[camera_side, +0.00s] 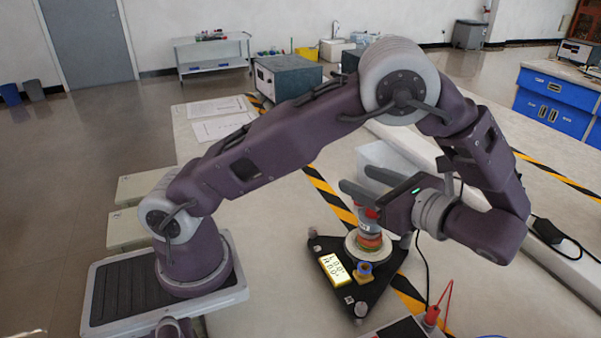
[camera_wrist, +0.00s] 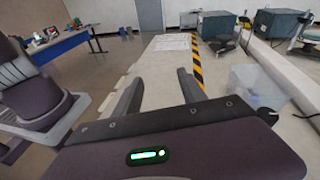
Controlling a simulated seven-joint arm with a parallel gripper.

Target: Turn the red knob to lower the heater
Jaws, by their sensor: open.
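My gripper (camera_side: 358,180) is open, with its two dark fingers apart and pointing left in the side view. The wrist view shows the same open gripper (camera_wrist: 159,77) with nothing between its fingers. Below it stands a device on a black triangular base (camera_side: 384,288), with a pale round plate and a short upright column (camera_side: 367,226). A small red part (camera_side: 371,213) shows at the column's top, just under my gripper, which partly hides it. I cannot tell whether this is the red knob. An orange-red band (camera_side: 369,241) circles the column lower down. The wrist view does not show this device.
A yellow label (camera_side: 334,270) and a blue knob (camera_side: 365,269) sit at the device's front. A red plug with a lead (camera_side: 432,315) stands at the front right. A clear box (camera_wrist: 258,86) is beside the striped tape. Papers (camera_side: 218,118) lie on the bench's far left.

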